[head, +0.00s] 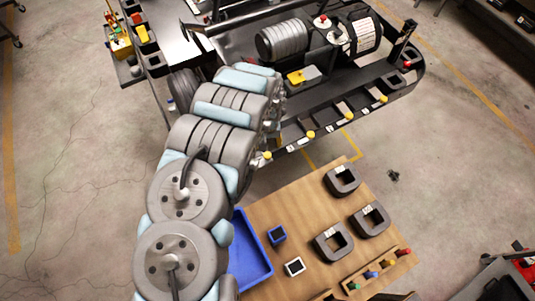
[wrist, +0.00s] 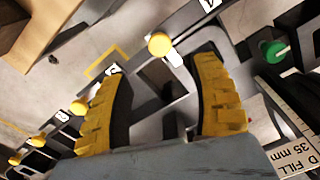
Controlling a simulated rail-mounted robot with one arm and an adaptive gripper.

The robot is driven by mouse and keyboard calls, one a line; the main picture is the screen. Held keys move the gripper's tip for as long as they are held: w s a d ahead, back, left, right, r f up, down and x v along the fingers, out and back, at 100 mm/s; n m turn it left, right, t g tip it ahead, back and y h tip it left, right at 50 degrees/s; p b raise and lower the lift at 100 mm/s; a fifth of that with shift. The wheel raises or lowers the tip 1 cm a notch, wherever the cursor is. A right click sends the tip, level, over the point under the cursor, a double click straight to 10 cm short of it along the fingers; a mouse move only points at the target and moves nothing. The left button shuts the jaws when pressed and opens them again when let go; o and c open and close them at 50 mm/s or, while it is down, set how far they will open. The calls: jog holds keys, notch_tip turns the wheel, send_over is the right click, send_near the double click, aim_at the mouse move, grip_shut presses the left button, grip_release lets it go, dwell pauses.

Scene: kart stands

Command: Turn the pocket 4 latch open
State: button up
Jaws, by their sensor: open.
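A row of latches with yellow knobs lines the kart's dark side rail. In the wrist view the nearest yellow knob (wrist: 160,43) stands just beyond my open gripper (wrist: 160,75), near the gap between its yellow-padded fingers. A light latch bar and a dark pocket opening show between the fingers, and nothing is held. Small white number tags sit along the rail, but their digits are too small to read surely, so I cannot tell which latch is pocket 4's. In the head view a yellow knob (head: 268,155) shows beside my arm; my gripper is hidden behind the arm.
Further yellow knobs (head: 310,134) follow along the rail to the right. A wooden table (head: 310,190) with dark square blocks (head: 342,180) and a blue tray (head: 250,245) stands below the rail.

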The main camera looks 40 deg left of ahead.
aim_at(267, 155)
jog(key=shift+d+f, duration=0.1)
jog(key=shift+f, duration=2.15)
jog(key=shift+f+p, duration=0.35)
jog(key=shift+f, duration=1.9)
grip_shut()
